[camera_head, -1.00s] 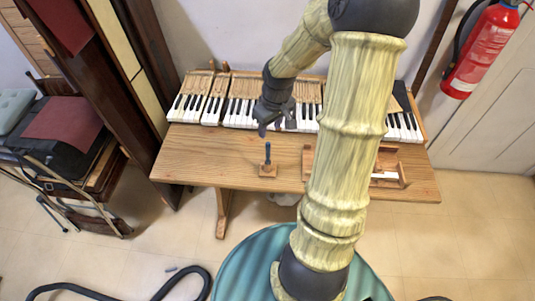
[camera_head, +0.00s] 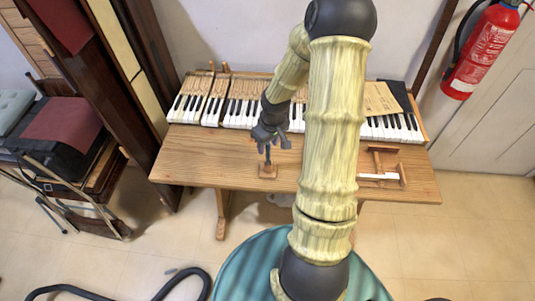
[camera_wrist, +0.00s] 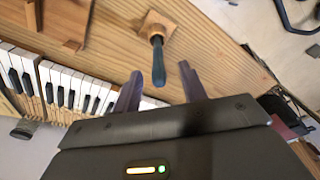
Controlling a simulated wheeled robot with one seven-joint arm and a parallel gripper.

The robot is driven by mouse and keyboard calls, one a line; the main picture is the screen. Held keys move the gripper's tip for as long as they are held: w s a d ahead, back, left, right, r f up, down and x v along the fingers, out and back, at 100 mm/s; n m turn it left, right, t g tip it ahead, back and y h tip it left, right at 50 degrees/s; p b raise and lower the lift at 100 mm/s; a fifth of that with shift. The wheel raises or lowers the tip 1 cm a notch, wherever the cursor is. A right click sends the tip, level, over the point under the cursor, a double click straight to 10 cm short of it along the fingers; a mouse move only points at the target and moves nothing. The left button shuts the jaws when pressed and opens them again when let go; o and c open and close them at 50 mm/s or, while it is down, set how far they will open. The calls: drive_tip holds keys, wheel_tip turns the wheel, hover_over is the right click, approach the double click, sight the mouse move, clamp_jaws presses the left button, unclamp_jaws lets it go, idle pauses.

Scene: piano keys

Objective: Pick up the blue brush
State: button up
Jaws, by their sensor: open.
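The blue brush (camera_head: 267,153) stands upright on a small square wooden block (camera_head: 267,172) near the front of the wooden table. In the wrist view the blue brush (camera_wrist: 158,62) shows beyond and between the two fingertips, with its wooden block (camera_wrist: 157,27) further out. My gripper (camera_head: 270,145) is open and empty, just above and behind the brush in the head view. In the wrist view my gripper (camera_wrist: 160,80) has one finger on each side of the brush's line. I cannot tell whether the fingers touch it.
Piano keys (camera_head: 240,113) run along the back of the table (camera_head: 215,160). A wooden frame with a white key (camera_head: 380,176) lies on the right part of the table, partly behind my arm. A fire extinguisher (camera_head: 482,50) hangs at the right. The table left of the brush is clear.

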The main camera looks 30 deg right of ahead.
sight(267, 150)
drive_tip(key=f, duration=0.4)
drive_tip(key=shift+w, duration=0.35)
drive_tip(key=shift+r, duration=0.1)
drive_tip(key=shift+c, duration=0.2)
clamp_jaws()
